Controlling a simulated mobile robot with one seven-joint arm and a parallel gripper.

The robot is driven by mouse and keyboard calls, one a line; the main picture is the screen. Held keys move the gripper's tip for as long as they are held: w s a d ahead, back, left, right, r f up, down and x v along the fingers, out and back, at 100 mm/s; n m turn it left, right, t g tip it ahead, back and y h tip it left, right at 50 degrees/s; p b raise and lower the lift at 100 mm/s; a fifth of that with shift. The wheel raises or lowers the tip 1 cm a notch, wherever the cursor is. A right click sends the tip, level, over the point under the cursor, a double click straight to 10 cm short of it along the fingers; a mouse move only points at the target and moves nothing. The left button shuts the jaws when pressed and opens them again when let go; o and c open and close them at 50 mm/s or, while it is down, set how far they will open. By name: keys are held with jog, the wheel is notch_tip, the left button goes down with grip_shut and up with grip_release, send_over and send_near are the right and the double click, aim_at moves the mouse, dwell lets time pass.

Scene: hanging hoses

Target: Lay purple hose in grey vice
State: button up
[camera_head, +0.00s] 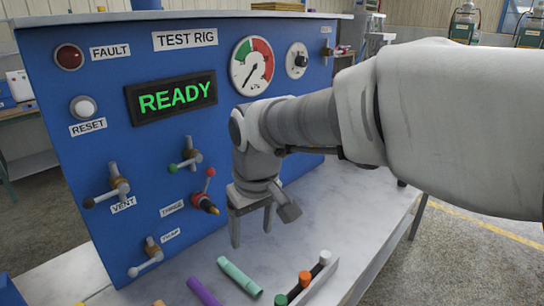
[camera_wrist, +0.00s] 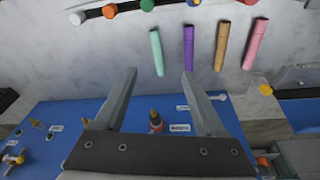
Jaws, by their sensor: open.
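The purple hose (camera_head: 203,293) is a short straight tube on the pale bench top, cut by the bottom edge of the head view. It also shows whole in the wrist view (camera_wrist: 189,48), between a teal and a tan tube. My gripper (camera_head: 252,230) is open and empty above the bench, in front of the blue test rig panel. In the wrist view its two fingers (camera_wrist: 158,73) are spread apart, with the purple hose beyond the right fingertip and not touched. A grey blocky thing (camera_wrist: 297,76) at the right edge of the wrist view may be the vice; I cannot tell surely.
A teal tube (camera_head: 240,276) lies beside the purple one; a tan tube (camera_wrist: 222,45) and a pink tube (camera_wrist: 256,43) lie on its other side. A rack (camera_head: 307,285) holds several coloured-capped pieces. The blue rig panel (camera_head: 95,140) has protruding valve handles near my gripper.

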jog(key=a+f+n+g+b, duration=0.2)
jog(key=a+f+n, duration=0.1)
jog(key=a+f, duration=0.65)
jog(key=b, duration=0.2)
send_over(208, 297)
jog(key=f, duration=1)
jog(key=shift+s, duration=0.25)
jog(key=shift+w+f+b, duration=0.15)
jog(key=shift+f+b, duration=0.15)
jog(key=shift+f, duration=1.15)
jog(key=shift+w+f+b, duration=0.1)
jog(key=shift+f+b, duration=0.15)
jog(key=shift+f, duration=1.15)
jog(key=shift+c, duration=0.3)
grip_shut()
